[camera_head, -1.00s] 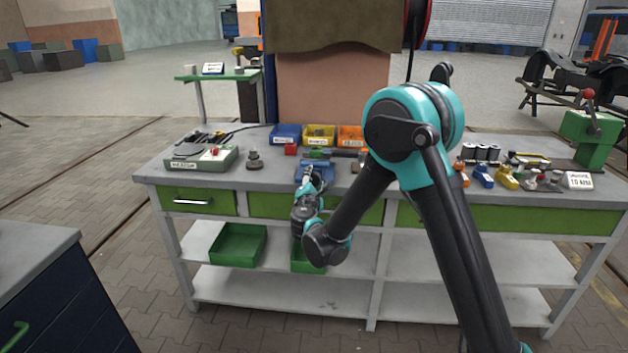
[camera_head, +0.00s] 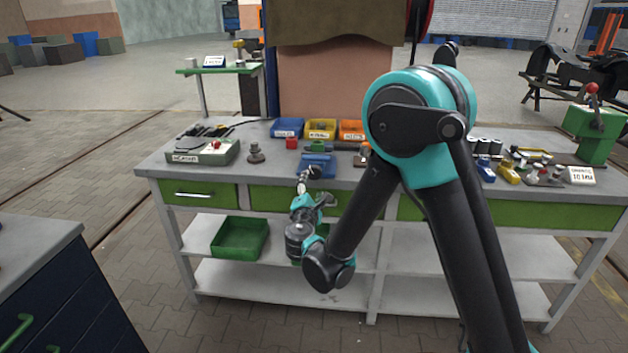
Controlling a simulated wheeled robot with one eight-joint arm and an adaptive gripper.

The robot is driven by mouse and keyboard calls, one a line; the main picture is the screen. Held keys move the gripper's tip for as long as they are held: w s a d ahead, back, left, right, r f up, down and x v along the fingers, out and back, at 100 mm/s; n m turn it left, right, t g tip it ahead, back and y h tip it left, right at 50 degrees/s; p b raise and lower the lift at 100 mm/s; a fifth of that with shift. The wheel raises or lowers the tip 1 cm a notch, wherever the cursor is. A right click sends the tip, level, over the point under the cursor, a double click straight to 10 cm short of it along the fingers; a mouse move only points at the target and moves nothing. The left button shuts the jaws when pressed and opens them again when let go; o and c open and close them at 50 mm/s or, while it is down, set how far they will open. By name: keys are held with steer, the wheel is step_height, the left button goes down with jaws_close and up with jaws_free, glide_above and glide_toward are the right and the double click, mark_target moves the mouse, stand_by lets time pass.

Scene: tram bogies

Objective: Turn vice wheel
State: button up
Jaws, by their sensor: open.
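The blue vice (camera_head: 318,161) stands at the front edge of the workbench, a little left of the bench's middle. My gripper (camera_head: 309,174) is in front of the vice and overlaps its lower front in the picture. The gripper is open, with nothing seen in it. The vice wheel cannot be made out; the gripper covers the place in front of the vice. I cannot tell whether the fingers touch the vice.
Blue, yellow and orange bins (camera_head: 321,129) stand behind the vice. A grey-green tool box (camera_head: 203,152) and a dark round-based piece (camera_head: 255,153) are to the left. Clamps (camera_head: 510,172) and a green press (camera_head: 592,135) are to the right. A green tray (camera_head: 240,238) sits on the shelf below.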

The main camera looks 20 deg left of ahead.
steer(key=shift+v, duration=1.25)
steer(key=n, duration=1)
glide_toward(314, 174)
steer(key=x, duration=1)
steer(key=shift+w, duration=0.2)
steer(key=shift+c, duration=0.6)
steer(key=c, duration=1)
steer(key=shift+c, duration=0.2)
